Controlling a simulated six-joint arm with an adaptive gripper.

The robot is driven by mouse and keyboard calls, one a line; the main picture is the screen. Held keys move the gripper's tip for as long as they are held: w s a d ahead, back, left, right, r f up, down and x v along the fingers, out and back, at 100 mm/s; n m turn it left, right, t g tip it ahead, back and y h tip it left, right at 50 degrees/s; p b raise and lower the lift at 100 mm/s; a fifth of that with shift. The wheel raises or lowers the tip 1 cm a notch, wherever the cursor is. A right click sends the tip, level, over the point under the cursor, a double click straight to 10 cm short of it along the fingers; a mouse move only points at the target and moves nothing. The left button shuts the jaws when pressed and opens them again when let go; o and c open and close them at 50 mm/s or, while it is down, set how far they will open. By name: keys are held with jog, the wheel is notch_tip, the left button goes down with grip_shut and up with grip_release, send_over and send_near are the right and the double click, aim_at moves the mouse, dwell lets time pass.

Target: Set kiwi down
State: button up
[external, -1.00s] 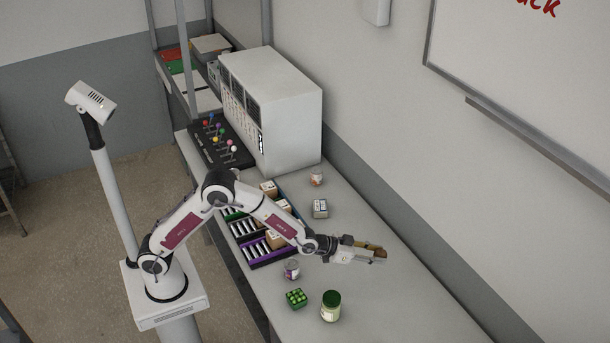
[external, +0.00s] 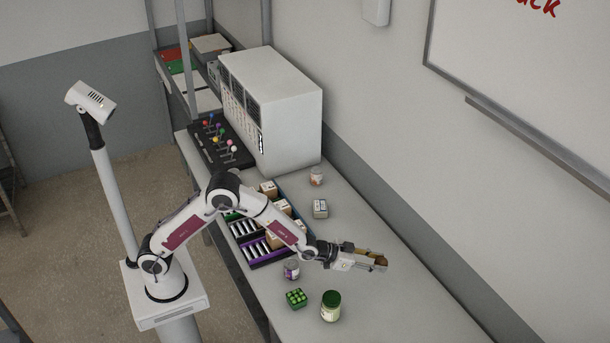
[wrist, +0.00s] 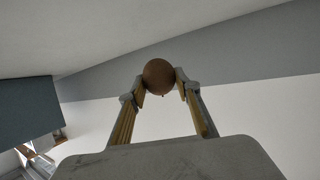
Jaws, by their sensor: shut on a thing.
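The kiwi (wrist: 159,76) is a brown round fruit held between the two fingertips of my gripper (wrist: 160,88) in the wrist view. In the external view my gripper (external: 376,262) reaches out over the right part of the table, and the kiwi is small and hard to separate from the brown fingers there. The gripper points roughly sideways, toward the right. I cannot tell exactly how high it is above the table.
A divided tray (external: 268,262) lies left of the gripper. A white cabinet (external: 290,110) stands behind.

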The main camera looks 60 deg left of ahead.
send_over(373, 284)
jog(key=shift+w+f, duration=0.15)
jog(key=shift+f, duration=1.95)
jog(key=shift+f, duration=1.9)
jog(key=shift+f, duration=0.1)
jog(key=o, duration=1.1)
jog(key=shift+v, duration=6.05)
jog(key=shift+a, duration=0.1)
